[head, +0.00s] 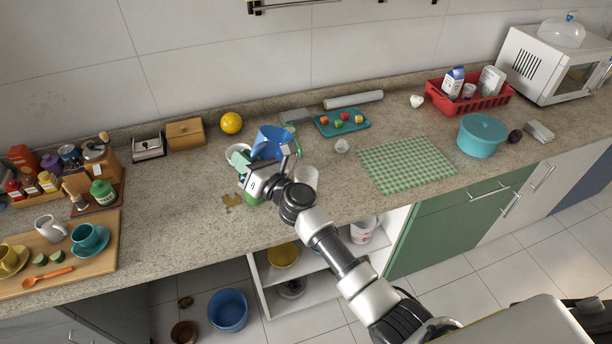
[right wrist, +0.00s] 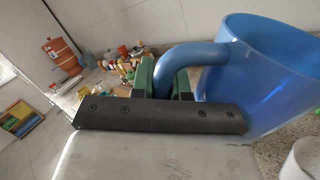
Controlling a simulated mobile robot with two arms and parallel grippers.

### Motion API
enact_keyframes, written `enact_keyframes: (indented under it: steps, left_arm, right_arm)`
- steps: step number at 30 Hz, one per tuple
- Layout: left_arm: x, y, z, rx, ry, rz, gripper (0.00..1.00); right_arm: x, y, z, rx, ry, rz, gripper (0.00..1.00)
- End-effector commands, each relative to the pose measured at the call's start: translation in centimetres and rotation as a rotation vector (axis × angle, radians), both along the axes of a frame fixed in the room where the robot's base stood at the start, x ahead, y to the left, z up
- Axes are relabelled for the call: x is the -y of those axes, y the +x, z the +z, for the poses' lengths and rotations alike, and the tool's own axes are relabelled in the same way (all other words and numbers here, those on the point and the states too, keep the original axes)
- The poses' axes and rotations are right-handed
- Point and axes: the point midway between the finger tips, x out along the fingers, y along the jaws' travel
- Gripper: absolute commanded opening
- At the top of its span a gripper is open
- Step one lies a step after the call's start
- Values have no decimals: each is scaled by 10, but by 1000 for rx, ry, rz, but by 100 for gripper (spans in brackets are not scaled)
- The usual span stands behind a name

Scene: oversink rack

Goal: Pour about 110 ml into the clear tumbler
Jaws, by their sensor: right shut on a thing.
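My right gripper (head: 272,178) is shut on the handle of a blue pitcher (head: 270,142). In the right wrist view the fingers (right wrist: 170,85) close around the handle, and the pitcher (right wrist: 265,75) fills the right side. The pitcher's contents and exact tilt cannot be told. A pale, see-through cup (head: 307,178), perhaps the clear tumbler, stands just right of the gripper, partly hidden by my arm. A pale rim (right wrist: 302,158) shows at the lower right of the right wrist view. A smaller clear cup (head: 342,146) stands farther right. My left gripper is out of view.
A brown patch (head: 231,201) lies on the counter left of the gripper. A white bowl (head: 236,153) is close to the pitcher. A teal tray (head: 341,122) and a green checkered mat (head: 405,165) lie to the right.

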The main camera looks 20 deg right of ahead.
Motion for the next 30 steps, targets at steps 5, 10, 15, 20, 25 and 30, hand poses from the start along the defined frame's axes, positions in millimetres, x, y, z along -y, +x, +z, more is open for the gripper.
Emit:
enact_keyframes:
  steps: [5,10,15,20,25,30]
  left_arm:
    - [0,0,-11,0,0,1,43]
    - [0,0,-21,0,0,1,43]
    - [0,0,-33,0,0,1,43]
    - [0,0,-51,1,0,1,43]
    - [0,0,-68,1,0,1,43]
    - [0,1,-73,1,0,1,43]
  right_arm:
    - [13,3,4,-22,112,0,0]
    - [23,6,5,-47,222,2,0]
    - [30,7,3,-71,330,3,0]
    - [35,8,-6,-94,432,3,0]
    - [44,10,-16,-118,539,2,0]
    - [50,11,-15,-136,622,5,0]
